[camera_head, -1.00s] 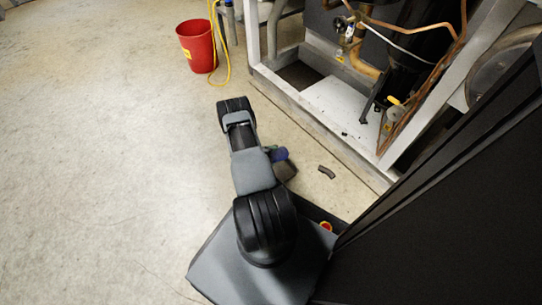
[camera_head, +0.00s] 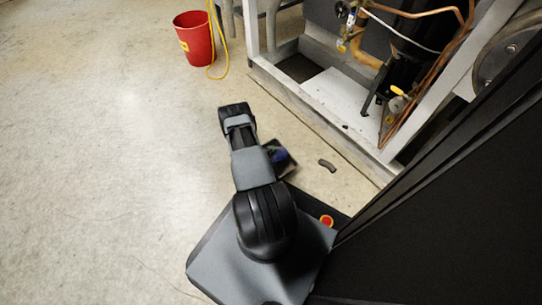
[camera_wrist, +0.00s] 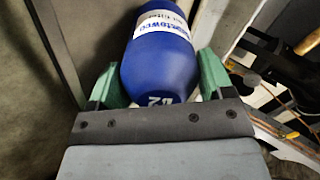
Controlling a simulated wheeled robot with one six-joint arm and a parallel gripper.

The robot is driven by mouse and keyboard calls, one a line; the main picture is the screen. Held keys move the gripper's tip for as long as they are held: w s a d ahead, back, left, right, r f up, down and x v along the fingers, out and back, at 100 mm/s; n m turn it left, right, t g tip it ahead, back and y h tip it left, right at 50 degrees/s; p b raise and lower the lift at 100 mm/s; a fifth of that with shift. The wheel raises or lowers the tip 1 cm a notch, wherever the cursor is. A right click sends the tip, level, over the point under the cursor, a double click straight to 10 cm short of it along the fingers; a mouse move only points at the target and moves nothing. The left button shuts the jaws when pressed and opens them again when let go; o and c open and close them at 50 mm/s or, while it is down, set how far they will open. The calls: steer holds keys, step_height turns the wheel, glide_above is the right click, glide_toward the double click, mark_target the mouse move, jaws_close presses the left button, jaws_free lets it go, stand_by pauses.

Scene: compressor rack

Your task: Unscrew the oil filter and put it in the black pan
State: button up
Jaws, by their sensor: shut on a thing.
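The oil filter (camera_wrist: 160,65) is blue with a white label band and fills the middle of the wrist view. My gripper (camera_wrist: 157,80) is shut on it, with one green finger on each side. In the head view the filter is a small blue patch (camera_head: 279,155) just right of my arm, with most of the gripper hidden behind the arm. A dark shape shows around this patch; I cannot tell whether it is the black pan or part of my gripper. The pan is not clearly visible elsewhere.
The compressor rack's pale frame (camera_head: 318,125) stands at the upper right, with copper pipes inside. A small dark curved piece (camera_head: 327,165) lies on the floor before it. A red bucket (camera_head: 193,40) with a yellow hose stands at the back. Floor to the left is clear.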

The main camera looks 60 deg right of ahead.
steer(key=shift+f, duration=0.25)
stand_by(0.6)
steer(key=o, duration=0.7)
steer(key=shift+o, duration=0.7)
steer(key=shift+f, duration=0.1)
steer(key=shift+a, duration=0.15)
steer(key=p+v, duration=0.5)
steer(key=v, duration=0.8)
steer(key=shift+r, duration=0.35)
